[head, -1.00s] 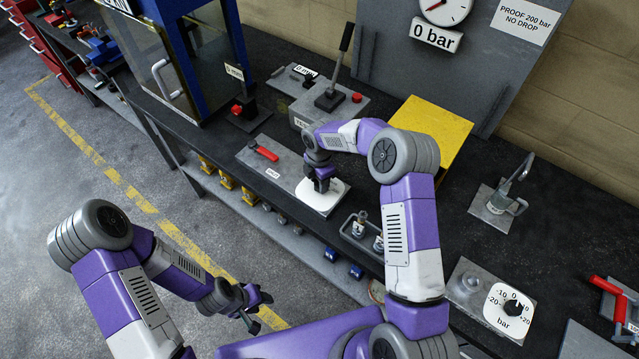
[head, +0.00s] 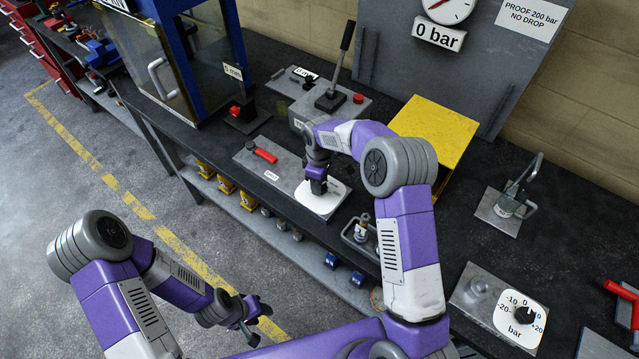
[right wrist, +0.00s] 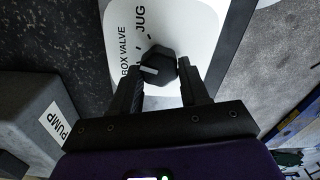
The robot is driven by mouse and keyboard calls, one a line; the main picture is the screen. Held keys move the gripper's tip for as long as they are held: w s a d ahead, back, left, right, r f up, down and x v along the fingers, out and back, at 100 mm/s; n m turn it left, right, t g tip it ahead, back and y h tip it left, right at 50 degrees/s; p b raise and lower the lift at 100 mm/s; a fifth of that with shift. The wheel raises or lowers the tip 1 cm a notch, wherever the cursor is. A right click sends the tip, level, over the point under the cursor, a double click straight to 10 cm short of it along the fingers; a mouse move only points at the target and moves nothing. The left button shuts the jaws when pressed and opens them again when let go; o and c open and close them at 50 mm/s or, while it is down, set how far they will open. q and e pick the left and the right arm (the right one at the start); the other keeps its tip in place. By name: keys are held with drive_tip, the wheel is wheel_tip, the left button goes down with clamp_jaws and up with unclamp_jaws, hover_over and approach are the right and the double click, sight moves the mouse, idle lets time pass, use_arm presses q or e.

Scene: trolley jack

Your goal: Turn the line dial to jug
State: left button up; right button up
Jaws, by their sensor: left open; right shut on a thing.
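The line dial is a black knob (right wrist: 158,65) on a white plate (head: 330,203), in the middle of the bench's front in the head view. In the right wrist view the plate reads "JUG" above the knob and "BOX VALVE" to its left. My left gripper (head: 250,318) is open and empty, off the bench over the floor.
A red-handled plate (head: 265,155) lies left of the dial. A tray with small fittings (head: 358,238) stands to its right. The grey pump (head: 330,100) and a yellow block (head: 433,130) are behind. A bar dial (head: 521,317) is at the right. The gauge label reads 0 bar (head: 440,34).

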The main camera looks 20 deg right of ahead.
drive_tip(key=m, duration=0.4)
drive_tip(key=shift+w+m+b, duration=0.1)
drive_tip(key=shift+m+b, duration=0.3)
drive_tip(key=shift+d+m, duration=0.1)
drive_tip(key=shift+m, duration=2.1)
drive_tip(key=o, duration=1.1)
drive_tip(key=shift+c, duration=0.2)
wheel_tip(320, 180, up, 8)
drive_tip(key=shift+f, duration=0.15)
